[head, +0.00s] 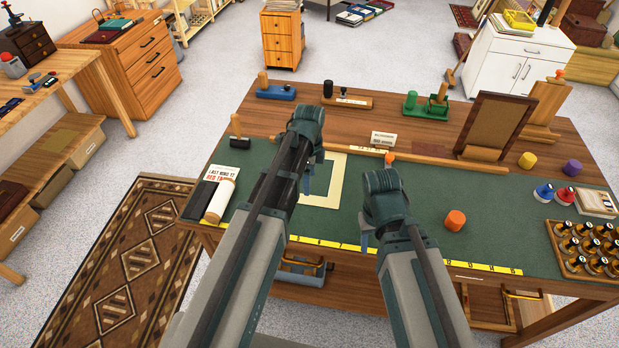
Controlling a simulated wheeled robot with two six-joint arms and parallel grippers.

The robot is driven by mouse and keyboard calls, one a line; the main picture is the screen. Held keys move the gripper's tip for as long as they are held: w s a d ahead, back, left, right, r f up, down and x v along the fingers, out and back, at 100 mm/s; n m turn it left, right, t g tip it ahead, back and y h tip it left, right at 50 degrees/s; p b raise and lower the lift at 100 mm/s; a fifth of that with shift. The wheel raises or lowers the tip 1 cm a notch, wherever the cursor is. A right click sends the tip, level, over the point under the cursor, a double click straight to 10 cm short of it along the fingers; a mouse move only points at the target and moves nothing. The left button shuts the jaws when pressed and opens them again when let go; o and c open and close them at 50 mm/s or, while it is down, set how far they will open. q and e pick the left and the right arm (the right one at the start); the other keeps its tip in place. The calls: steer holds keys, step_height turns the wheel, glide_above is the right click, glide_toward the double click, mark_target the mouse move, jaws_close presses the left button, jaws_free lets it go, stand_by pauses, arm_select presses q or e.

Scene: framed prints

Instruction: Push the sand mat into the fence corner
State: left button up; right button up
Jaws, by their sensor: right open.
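The sand mat (338,180) is a pale cream frame lying flat on the green work surface (440,190); green shows through its window. My left arm hides its left side. A long wooden fence strip (430,159) runs along the back of the green surface, behind the mat.
A yellow ruler strip (480,267) edges the table front. An orange cylinder (455,220) stands right of my right gripper. A white roll (219,202) lies at the left.

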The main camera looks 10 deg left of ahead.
arm_select(q)
step_height(320, 180, up, 6)
steer(key=p, duration=0.5)
arm_select(e)
step_height(320, 180, up, 6)
arm_select(q)
steer(key=s+d+f+n+b, duration=0.1)
steer(key=s+d+n, duration=0.3)
steer(key=s+n, duration=0.3)
steer(key=s+d+f+n+y+b, duration=0.1)
steer(key=s+d+n, duration=0.3)
steer(key=s, duration=0.7)
steer(key=shift+d+n, duration=0.35)
steer(key=shift+n, duration=1.05)
arm_select(e)
steer(key=shift+f, duration=1.1)
